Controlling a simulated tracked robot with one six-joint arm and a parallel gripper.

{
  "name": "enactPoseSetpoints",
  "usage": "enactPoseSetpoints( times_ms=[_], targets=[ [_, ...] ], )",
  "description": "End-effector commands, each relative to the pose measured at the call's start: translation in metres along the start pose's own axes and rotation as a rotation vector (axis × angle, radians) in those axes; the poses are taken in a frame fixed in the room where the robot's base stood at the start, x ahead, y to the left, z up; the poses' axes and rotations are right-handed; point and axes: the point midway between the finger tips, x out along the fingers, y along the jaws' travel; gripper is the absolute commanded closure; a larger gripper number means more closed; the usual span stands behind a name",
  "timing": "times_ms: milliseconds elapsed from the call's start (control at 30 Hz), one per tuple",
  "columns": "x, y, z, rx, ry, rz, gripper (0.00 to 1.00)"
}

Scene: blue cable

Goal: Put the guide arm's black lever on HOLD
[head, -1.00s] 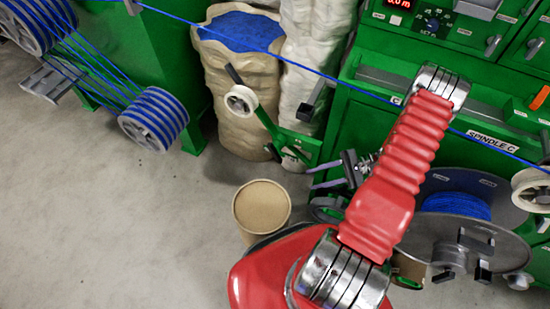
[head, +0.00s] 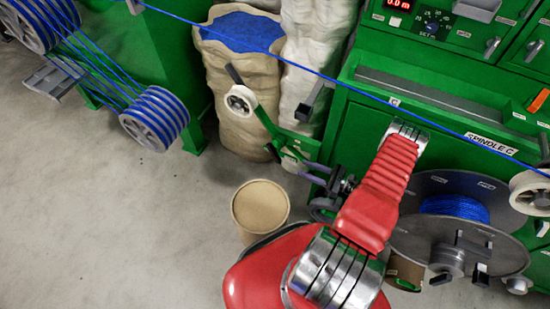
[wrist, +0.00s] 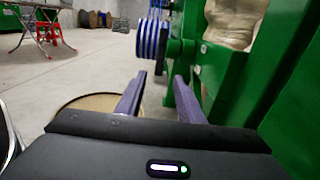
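The green guide arm (head: 268,122) carries a white pulley (head: 240,101) at its upper end, with a dark bar (head: 234,74) sticking up beside it. Its lower end meets a green bracket with small labels (head: 292,154), too small to read. A black-ended lever (head: 305,112) on a grey shank stands just above that bracket; I cannot tell which label it points to. My gripper (head: 305,171) is close by, below and right of the bracket. In the wrist view its two purple-grey fingers (wrist: 158,78) are apart with nothing between them. Contact with the bracket cannot be told.
A round tan drum (head: 260,207) stands on the floor below my gripper. The green machine (head: 360,125) and a cable spool (head: 410,235) are at right. A blue cable (head: 370,93) crosses above my arm. A sack-like bin (head: 240,90) stands behind the guide arm. Floor at left is clear.

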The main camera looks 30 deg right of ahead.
Motion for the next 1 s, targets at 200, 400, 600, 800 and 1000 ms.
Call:
enactPoseSetpoints(
  times_ms=[200, 400, 600, 800, 1000],
  targets=[
    [-0.001, 0.000, 0.000, 0.001, 0.000, -0.003, 0.66],
    [0.002, 0.000, 0.000, 0.001, 0.000, -0.003, 0.66],
    [0.017, 0.000, 0.000, 0.001, 0.000, -0.001, 0.66],
    [0.043, 0.000, 0.000, 0.001, 0.000, -0.001, 0.66],
    [0.069, 0.000, 0.000, 0.000, 0.001, -0.001, 0.66]
  ],
)
